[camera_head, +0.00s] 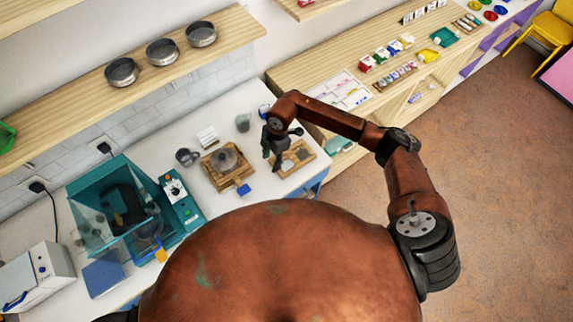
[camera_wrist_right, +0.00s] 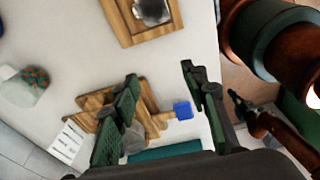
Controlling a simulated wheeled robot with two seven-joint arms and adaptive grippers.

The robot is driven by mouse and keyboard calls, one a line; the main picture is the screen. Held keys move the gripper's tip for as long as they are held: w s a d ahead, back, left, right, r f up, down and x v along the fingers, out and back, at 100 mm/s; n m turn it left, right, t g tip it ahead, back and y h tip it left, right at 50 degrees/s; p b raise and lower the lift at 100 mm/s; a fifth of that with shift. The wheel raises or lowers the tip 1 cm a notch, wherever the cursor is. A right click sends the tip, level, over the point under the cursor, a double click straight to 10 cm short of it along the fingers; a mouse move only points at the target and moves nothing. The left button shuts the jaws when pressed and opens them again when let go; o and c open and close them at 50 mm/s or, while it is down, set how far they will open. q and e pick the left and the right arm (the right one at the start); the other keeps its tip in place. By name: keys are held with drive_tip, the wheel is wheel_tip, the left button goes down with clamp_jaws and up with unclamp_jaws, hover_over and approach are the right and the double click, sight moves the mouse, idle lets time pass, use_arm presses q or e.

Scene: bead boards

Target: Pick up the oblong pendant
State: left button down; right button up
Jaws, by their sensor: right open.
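I cannot make out the oblong pendant for certain in either view. A wooden board (camera_head: 311,159) with grey pieces lies at the right end of the white counter. In the right wrist view a wooden board (camera_wrist_right: 127,27) with a dark grey piece (camera_wrist_right: 152,10) shows at the top, cut by the frame edge. My right gripper (camera_head: 277,162) is above the counter, at the left side of the board. In the right wrist view its fingers (camera_wrist_right: 159,73) are spread with nothing between the tips. The gripper hides part of the board in the head view. My left gripper is out of view.
A second wooden board (camera_head: 211,174) with a round grey part stands left of the gripper, with a blue block (camera_head: 244,189) at its front. A mug (camera_head: 187,157), a white rack (camera_head: 207,137) and a cup (camera_head: 243,123) stand near. A teal machine (camera_head: 180,202) is further left.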

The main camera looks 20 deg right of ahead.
drive_tip(key=m+h, duration=0.1)
drive_tip(key=h, duration=0.1)
hover_over(284, 166)
drive_tip(key=shift+w+f, duration=0.1)
drive_tip(key=shift+f, duration=0.85)
wheel_tip(284, 166, down, 5)
drive_tip(key=shift+f+p, duration=0.1)
drive_tip(key=shift+p, duration=1.15)
drive_tip(key=shift+f, duration=0.35)
drive_tip(key=shift+c, duration=0.2)
